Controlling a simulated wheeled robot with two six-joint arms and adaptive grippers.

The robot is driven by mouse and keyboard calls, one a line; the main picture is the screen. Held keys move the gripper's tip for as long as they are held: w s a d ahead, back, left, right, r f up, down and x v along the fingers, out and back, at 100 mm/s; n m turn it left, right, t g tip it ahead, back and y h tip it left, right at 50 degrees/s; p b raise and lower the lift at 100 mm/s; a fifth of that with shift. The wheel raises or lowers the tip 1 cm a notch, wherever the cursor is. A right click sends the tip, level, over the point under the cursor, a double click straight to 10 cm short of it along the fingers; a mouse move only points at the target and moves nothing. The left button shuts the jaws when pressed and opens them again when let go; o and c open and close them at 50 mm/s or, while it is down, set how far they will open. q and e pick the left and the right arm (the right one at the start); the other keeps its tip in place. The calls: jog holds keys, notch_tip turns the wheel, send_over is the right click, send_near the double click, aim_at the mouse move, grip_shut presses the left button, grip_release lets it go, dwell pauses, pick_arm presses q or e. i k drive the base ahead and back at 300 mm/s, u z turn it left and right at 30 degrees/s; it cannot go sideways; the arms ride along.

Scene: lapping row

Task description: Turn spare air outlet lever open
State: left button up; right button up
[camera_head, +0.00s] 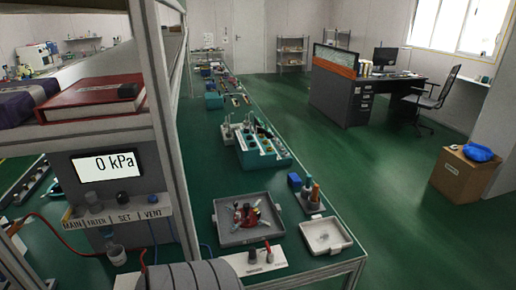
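A panel (90,245) under the shelf carries a display (107,165) reading 0 kPa and a strip (75,222) labelled MAIN, FILTER, SET and VENT, with small knobs above it. A red hose and a blue hose run near it. A white plate (238,262) at the bench's front bears a small red upright part (268,252) and a dark one (252,257) beside it. I cannot tell which part is the spare air outlet lever, nor its position. Neither of my grippers is in view.
A grey tray (225,237) with red parts, a white tray (342,246) and a stand of bottles (304,204) sit on the green bench. A shelf post (163,130) stands beside the panel. Green floor (400,200) is clear to the right, before a cardboard box (452,180).

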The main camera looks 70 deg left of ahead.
aim_at(270, 254)
jog(key=u, duration=0.75)
jog(key=i, duration=0.75)
jog(key=u, duration=0.95)
